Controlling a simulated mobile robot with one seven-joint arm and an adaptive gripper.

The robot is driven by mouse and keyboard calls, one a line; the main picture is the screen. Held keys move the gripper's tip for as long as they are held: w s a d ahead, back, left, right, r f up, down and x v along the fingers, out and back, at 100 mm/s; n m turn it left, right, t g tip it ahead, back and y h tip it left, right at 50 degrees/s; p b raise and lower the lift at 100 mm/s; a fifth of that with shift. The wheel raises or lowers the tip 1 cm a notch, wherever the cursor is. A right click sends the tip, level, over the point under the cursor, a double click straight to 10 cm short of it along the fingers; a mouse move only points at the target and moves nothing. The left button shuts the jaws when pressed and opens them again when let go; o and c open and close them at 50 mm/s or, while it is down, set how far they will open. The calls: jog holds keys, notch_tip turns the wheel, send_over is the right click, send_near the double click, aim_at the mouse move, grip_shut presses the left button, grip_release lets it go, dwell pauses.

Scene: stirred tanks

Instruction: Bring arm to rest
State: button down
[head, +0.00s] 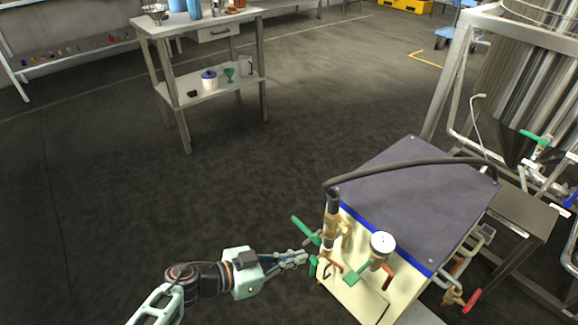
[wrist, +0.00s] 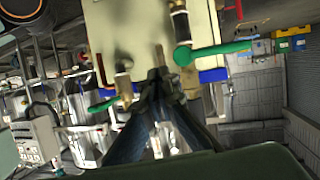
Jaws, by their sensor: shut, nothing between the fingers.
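My arm (head: 185,283) reaches in from the bottom of the head view. My gripper (head: 300,257) is shut and empty, its fingertips close to the valves on the near left side of a cream box unit with a dark top (head: 415,195). In the wrist view the shut fingers (wrist: 160,82) point at the cream panel (wrist: 140,40). A green valve handle (wrist: 215,50) is right of the fingertips and another green handle (wrist: 103,106) is to their left. I cannot tell whether the fingertips touch any fitting.
The box unit carries a round gauge (head: 383,244), brass valves and a black hose (head: 420,163). A steel tank (head: 530,80) stands at the right. A metal table (head: 200,100) with items stands at the back left. The dark floor (head: 90,200) at the left is clear.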

jog(key=s+d+f+n+g+y, duration=0.2)
jog(key=s+g+y, duration=0.3)
jog(key=s+g, duration=0.3)
notch_tip(320, 180, up, 14)
jog(key=w+a+n+t+y, duration=0.1)
jog(key=w+a+n+y, duration=0.2)
jog(key=n+y, duration=0.35)
jog(key=s+d+r+n+t+y, duration=0.1)
jog(key=d+r+n+t, duration=0.15)
jog(key=d+r, duration=0.4)
jog(key=s+d+r+n+t+y, duration=0.1)
jog(key=d+r+t, duration=0.25)
jog(key=r, duration=0.55)
notch_tip(320, 180, up, 35)
jog(key=t+p, duration=0.1)
jog(key=p, duration=3.4)
jog(key=shift+s+r+h, duration=0.15)
jog(key=shift+s+h, duration=0.15)
jog(key=shift+h, duration=0.05)
